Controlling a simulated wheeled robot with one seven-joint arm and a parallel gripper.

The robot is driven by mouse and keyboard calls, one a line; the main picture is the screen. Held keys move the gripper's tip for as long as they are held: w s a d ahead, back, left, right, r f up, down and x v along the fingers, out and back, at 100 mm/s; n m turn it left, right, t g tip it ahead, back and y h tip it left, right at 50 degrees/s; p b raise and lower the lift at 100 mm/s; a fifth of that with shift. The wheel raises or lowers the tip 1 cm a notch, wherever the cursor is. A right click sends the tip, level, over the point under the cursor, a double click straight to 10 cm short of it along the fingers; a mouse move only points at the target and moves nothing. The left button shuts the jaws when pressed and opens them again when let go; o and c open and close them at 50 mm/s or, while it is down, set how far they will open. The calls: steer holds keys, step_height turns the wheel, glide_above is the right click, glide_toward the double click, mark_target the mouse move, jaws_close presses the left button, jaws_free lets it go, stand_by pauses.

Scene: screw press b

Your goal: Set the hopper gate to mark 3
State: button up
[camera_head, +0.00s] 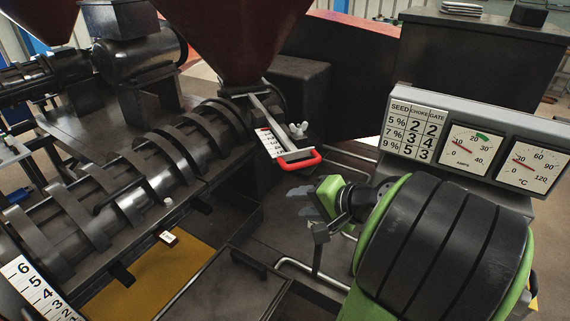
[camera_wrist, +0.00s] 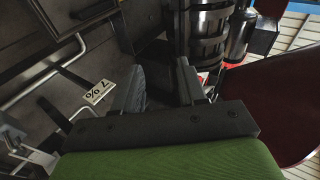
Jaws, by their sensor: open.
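The dark red hopper (camera_head: 235,40) hangs above the press barrel. Below it, the hopper gate has a white number scale (camera_head: 269,143), a red loop handle (camera_head: 300,161) and a wing nut (camera_head: 298,130). The scale's digits are too small to read surely, so the gate's setting is unclear. My gripper (camera_head: 310,203) is open and empty, below and slightly right of the red handle, apart from it in the head view. In the wrist view my gripper's fingers (camera_wrist: 160,88) are spread. A small red and white patch behind the right finger is mostly hidden.
A panel holds a seed, choke and gate chart (camera_head: 417,130) and two dials. Another scale (camera_head: 40,288) lies at lower left by the ribbed barrel (camera_head: 90,203). A 7% tag (camera_wrist: 98,92) shows in the wrist view. Metal rails (camera_head: 318,275) run beneath my arm.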

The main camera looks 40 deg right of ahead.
mark_target(307, 165)
steer(key=s+d+r+m+t+h+b, duration=0.1)
steer(key=s+d+r+m+t+h, duration=0.2)
steer(key=s+d+m+t, duration=0.4)
steer(key=w+f+g+b, duration=0.1)
steer(key=w, duration=0.4)
steer(key=w+d+n+b, duration=0.1)
steer(key=w+b, duration=0.1)
steer(key=w, duration=0.4)
steer(key=w+f+n+g+b, duration=0.1)
steer(key=w+b, duration=0.1)
steer(key=w, duration=0.3)
steer(key=shift+w+d+f+g, duration=0.3)
steer(key=shift+d+f, duration=0.05)
steer(key=shift+d, duration=0.05)
jaws_close()
